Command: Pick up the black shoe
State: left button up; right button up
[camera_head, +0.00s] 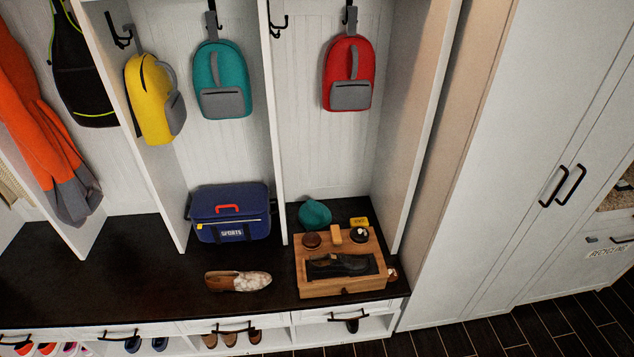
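The black shoe (338,265) lies on its side or flat in the front part of a wooden shoe-care box (341,287) on the dark bench, at the lower middle right of the head view. Its toe seems to point right. Behind it in the box are a round brown tin (311,240), a tan block or brush (336,235) and a dark round container (359,236). Neither of my grippers shows in the head view.
A brown-and-white slip-on shoe (238,282) lies on the bench (130,275) left of the box. A blue sports bag (231,212), a teal cap (315,214) and a yellow box (359,222) stand behind. Upright dividers and a tall cabinet (500,180) bound the right side.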

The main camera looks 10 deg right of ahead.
aim_at(332, 263)
jog(key=i+l+u, duration=0.15)
jog(key=i, duration=0.3)
jog(key=i+l+u, duration=0.15)
jog(key=i, duration=0.25)
jog(key=i+l+u, duration=0.15)
jog(key=i+l, duration=0.2)
jog(key=i, duration=0.1)
